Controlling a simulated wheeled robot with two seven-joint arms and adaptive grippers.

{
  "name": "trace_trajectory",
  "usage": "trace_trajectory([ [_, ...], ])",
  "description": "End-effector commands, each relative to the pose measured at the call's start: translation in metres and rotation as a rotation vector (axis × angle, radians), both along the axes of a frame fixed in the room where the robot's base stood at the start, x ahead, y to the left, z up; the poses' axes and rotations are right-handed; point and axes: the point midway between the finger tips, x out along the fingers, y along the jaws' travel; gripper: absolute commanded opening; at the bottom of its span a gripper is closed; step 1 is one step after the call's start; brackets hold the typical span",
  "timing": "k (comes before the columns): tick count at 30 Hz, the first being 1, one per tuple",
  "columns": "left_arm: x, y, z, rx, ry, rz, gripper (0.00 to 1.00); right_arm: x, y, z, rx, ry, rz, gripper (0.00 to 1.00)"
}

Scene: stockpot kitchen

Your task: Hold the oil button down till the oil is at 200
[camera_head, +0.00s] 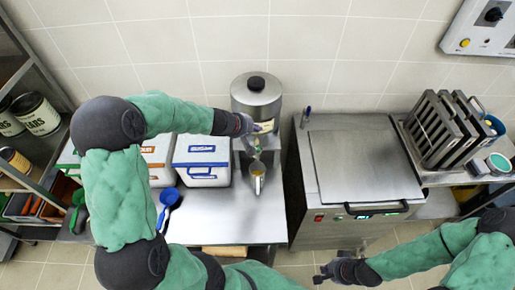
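A steel cylinder dispenser (257,92) with a black knob on its lid stands at the back of the steel counter. A pale label shows on its front. A small jug (258,176) with yellowish contents stands below its spout. My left gripper (248,125) is at the dispenser's lower front left, close to the label. I cannot make out a button there, any contact, or the oil's level. The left fingers are too small to read. My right gripper (323,274) is low in front of the steel machine, away from the dispenser, and its fingers are unclear.
White bins with orange (158,158) and blue (203,160) labels stand left of the jug. A blue scoop (168,203) lies in front. A steel lidded machine (364,165) is right. Upright metal racks (450,128) stand farther right, below a wall control panel (482,27).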

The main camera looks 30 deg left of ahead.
Motion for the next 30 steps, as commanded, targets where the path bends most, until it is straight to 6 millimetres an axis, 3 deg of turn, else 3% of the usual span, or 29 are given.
trace_trajectory([
  [21,0.0,0.0,-0.076,0.001,0.0,-0.001,0.0,0.0,0.0,-0.068,0.0,0.0,0.0,0.0],
  [30,0.0,0.0,-0.087,-0.001,0.0,0.001,0.0,0.0,0.0,-0.08,0.0,0.0,0.0,0.0],
])
